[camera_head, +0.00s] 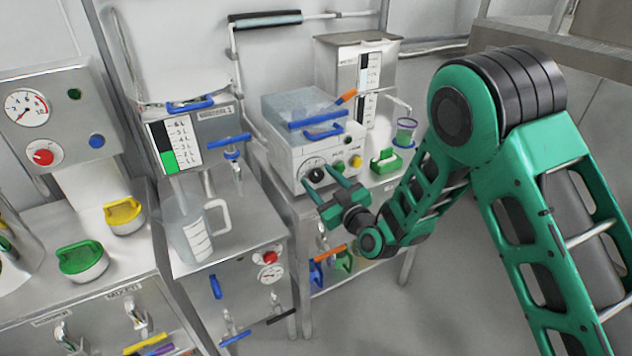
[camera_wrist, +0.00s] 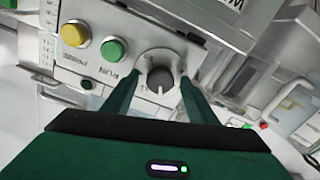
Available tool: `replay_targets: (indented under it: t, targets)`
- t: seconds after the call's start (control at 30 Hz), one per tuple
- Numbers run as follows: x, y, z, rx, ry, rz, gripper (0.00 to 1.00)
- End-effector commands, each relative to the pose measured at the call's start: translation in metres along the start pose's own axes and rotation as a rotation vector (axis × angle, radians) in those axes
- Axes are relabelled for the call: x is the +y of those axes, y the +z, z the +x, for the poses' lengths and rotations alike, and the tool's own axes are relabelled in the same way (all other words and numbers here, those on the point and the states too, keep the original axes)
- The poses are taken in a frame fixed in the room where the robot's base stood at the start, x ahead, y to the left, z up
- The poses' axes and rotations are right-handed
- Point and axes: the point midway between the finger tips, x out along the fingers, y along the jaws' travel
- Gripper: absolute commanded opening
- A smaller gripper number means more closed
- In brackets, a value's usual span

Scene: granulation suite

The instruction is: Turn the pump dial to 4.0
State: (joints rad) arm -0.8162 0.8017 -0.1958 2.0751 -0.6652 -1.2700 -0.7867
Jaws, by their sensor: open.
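The pump (camera_head: 317,134) is a white box on the steel bench, with its control panel facing my arm. Its dial (camera_head: 316,175) is a dark grey knob on that panel. In the wrist view the dial (camera_wrist: 160,78) sits between and just beyond my two green fingers. My gripper (camera_head: 322,177) is open, with a finger on either side of the dial; I cannot tell whether they touch it. The wrist view also shows my gripper (camera_wrist: 155,85). The number the dial points to is too small to read.
A yellow button (camera_wrist: 74,34) and a green button (camera_wrist: 112,48) sit beside the dial. A clear jug (camera_head: 190,228) stands on the cabinet left of the pump.

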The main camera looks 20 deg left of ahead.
Motion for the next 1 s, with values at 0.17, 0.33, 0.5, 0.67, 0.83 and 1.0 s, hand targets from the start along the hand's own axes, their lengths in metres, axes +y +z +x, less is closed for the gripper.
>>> replay_targets:
  t: [0.17, 0.33, 0.5, 0.67, 0.83, 1.0]
  targets:
    - [0.0015, 0.0007, -0.0005, -0.001, 0.002, -0.001, 0.53]
    - [0.0026, 0.0010, -0.0010, -0.001, 0.003, -0.001, 0.17]
    - [0.0032, 0.0012, -0.0021, -0.001, 0.003, 0.001, 0.11]
    - [0.0039, 0.0014, -0.0015, -0.002, 0.005, 0.023, 0.12]
    - [0.0047, 0.0014, -0.0013, -0.001, 0.006, 0.094, 0.12]
    - [0.0058, 0.0017, -0.0011, -0.001, 0.008, 0.216, 0.12]
